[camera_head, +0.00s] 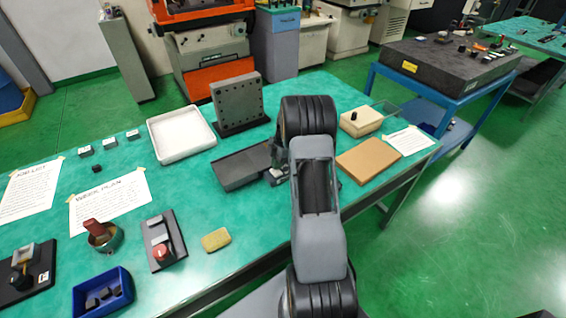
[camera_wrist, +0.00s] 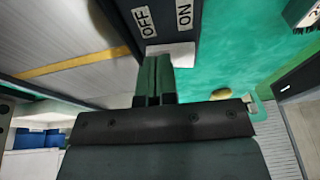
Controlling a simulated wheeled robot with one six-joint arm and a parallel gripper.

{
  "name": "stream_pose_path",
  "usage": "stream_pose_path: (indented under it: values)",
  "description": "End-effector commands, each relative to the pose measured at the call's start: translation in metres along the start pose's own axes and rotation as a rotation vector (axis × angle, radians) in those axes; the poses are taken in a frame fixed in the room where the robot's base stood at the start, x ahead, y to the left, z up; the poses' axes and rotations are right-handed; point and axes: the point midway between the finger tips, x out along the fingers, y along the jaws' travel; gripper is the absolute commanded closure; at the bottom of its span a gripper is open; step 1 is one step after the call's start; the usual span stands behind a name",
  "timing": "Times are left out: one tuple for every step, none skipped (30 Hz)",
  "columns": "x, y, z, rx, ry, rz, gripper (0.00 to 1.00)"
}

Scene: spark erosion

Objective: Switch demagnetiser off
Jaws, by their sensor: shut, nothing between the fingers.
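The demagnetiser (camera_head: 243,165) is a long, low dark grey box on the green table, left of my arm in the head view. In the wrist view its dark end (camera_wrist: 168,14) carries white OFF and ON labels, with a pale switch piece (camera_wrist: 172,50) below them. My gripper (camera_wrist: 155,58) is shut and empty, its green fingertips right at the pale piece. They look to be touching it, but I cannot tell for sure. In the head view my gripper (camera_head: 275,165) is at the box's right end, partly hidden by my arm. The switch position is unclear.
A dark upright plate with holes (camera_head: 238,104) and a white tray (camera_head: 182,134) stand behind the box. A brown board (camera_head: 369,160) and a cream box (camera_head: 361,123) lie to the right. A yellow block (camera_head: 216,240) and a red-knobbed box (camera_head: 164,240) are nearer left.

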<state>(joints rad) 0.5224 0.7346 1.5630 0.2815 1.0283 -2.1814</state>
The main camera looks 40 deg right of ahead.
Motion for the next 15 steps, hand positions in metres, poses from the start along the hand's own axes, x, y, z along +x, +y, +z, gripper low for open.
stream_pose_path:
  values:
    - [0.001, 0.000, -0.002, -0.002, 0.002, -0.002, 1.00]
    - [0.001, 0.000, -0.002, -0.002, 0.002, -0.002, 1.00]
    - [0.001, 0.000, -0.002, -0.002, 0.002, -0.002, 1.00]
    - [0.001, -0.001, -0.001, -0.001, 0.002, -0.002, 1.00]
    - [0.001, -0.001, -0.001, 0.000, 0.002, -0.002, 1.00]
    - [0.001, -0.002, -0.001, 0.000, 0.003, -0.002, 1.00]
    - [0.000, -0.003, -0.001, 0.001, 0.003, -0.002, 1.00]
    - [0.000, -0.004, 0.000, 0.002, 0.003, -0.002, 1.00]
    - [0.000, -0.005, 0.000, 0.002, 0.003, -0.002, 1.00]
    - [0.000, -0.006, 0.000, 0.003, 0.003, -0.002, 1.00]
    - [-0.001, -0.008, 0.000, 0.004, 0.003, -0.002, 1.00]
    - [-0.001, -0.010, 0.000, 0.005, 0.003, -0.001, 1.00]
    - [-0.001, -0.011, 0.000, 0.005, 0.003, -0.001, 1.00]
    - [-0.002, -0.012, 0.000, 0.005, 0.003, -0.001, 1.00]
    - [-0.002, -0.014, 0.000, 0.005, 0.003, -0.001, 1.00]
